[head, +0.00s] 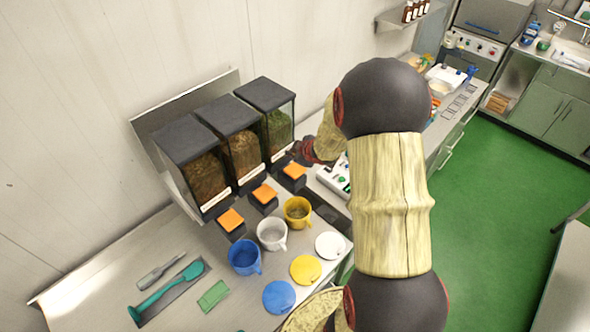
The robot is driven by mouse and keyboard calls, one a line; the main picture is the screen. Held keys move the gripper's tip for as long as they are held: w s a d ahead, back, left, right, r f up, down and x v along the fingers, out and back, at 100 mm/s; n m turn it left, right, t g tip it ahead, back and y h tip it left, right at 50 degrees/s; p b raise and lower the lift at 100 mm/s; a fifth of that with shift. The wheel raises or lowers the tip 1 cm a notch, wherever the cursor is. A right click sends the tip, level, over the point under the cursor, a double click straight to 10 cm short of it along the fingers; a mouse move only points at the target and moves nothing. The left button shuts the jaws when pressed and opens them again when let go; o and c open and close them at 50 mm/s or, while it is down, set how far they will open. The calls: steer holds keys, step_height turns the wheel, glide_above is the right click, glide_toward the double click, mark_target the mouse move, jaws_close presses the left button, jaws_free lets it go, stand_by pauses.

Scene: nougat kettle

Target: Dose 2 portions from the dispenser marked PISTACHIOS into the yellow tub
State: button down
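Three clear dispensers with dark lids stand in a row against the wall. The labels are too small to read. The right one (278,130) holds green pieces, the middle one (244,152) and the left one (206,182) brown contents. Each has an orange pad in front; the right pad (295,171) is nearest my gripper. The yellow tub (298,211) stands upright on the counter in front of the right pad; whether it holds anything is unclear. My gripper (303,153) is beside the right dispenser, above and behind its pad, partly seen; its fingers are not clear.
A white tub (271,235) and a blue tub (244,257) stand left of the yellow one. White (330,246), yellow (306,269) and blue (279,297) lids lie in front. A teal spoon (168,290) and green cloth-like piece (213,296) lie at left. My arm hides the counter's right part.

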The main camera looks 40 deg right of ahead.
mark_target(293, 170)
stand_by(0.3)
step_height(293, 170, up, 4)
steer(key=shift+f+b, duration=0.1)
steer(key=shift+b, duration=0.2)
stand_by(0.4)
step_height(293, 170, down, 9)
steer(key=b, duration=0.8)
steer(key=shift+b, duration=0.4)
stand_by(0.8)
steer(key=shift+f, duration=0.35)
